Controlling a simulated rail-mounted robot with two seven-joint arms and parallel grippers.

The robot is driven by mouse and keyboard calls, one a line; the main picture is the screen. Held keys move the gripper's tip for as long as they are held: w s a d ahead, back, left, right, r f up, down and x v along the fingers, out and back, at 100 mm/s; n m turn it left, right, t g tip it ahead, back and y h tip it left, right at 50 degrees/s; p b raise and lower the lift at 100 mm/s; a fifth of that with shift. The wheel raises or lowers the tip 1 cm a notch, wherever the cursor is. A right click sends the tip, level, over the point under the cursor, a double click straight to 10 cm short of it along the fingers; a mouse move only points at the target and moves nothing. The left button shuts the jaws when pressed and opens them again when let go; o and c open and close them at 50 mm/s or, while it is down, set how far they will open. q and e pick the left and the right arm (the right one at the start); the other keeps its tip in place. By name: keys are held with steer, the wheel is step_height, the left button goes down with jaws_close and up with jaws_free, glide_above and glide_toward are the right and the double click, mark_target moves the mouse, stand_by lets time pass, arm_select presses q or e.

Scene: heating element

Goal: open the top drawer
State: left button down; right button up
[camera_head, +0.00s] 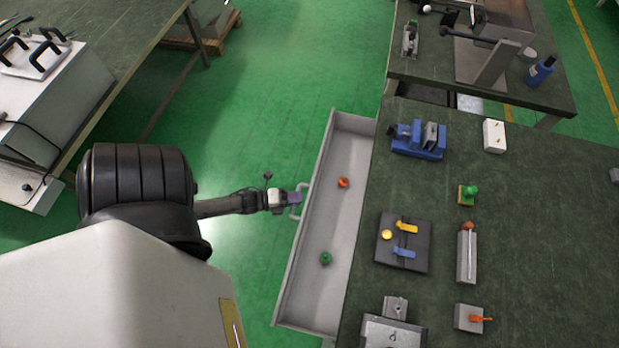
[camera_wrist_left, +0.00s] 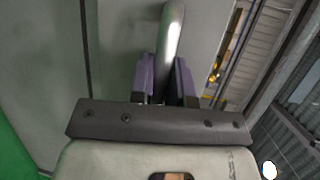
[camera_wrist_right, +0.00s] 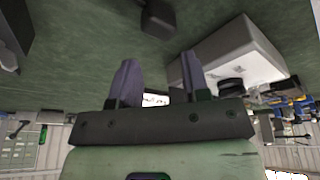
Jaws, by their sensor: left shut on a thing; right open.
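The drawer (camera_head: 330,215) is pulled well out from the left side of the green-topped workbench (camera_head: 540,230). Its grey tray is open to view. My left gripper (camera_head: 294,198) is at the drawer's front, shut on the drawer handle (camera_head: 296,214). In the left wrist view the handle (camera_wrist_left: 172,40) runs between the two purple fingers (camera_wrist_left: 163,80), in front of the grey drawer front (camera_wrist_left: 115,50). My right gripper (camera_wrist_right: 157,75) shows only in the right wrist view, with its fingers apart and nothing between them.
A red-orange knob-like part (camera_head: 343,183) and a green one (camera_head: 326,258) lie in the drawer. A blue vise-like tool (camera_head: 418,140) and a black plate (camera_head: 403,243) are on the workbench. Green floor (camera_head: 260,110) is clear left of the drawer.

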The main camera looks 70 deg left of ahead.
arm_select(q)
steer(key=s+a, duration=0.4)
steer(key=s, duration=0.3)
steer(key=shift+a, duration=0.4)
arm_select(e)
steer(key=shift+s+f, duration=0.1)
steer(key=shift+f, duration=0.15)
arm_select(q)
steer(key=c, duration=1.1)
jaws_free()
steer(key=shift+s, duration=0.1)
arm_select(e)
steer(key=shift+f+b, duration=0.25)
steer(key=shift+b, duration=0.25)
arm_select(q)
steer(key=v, duration=1.3)
steer(key=shift+s+a+r, duration=0.15)
steer(key=shift+s, duration=0.1)
arm_select(e)
steer(key=shift+d, duration=0.1)
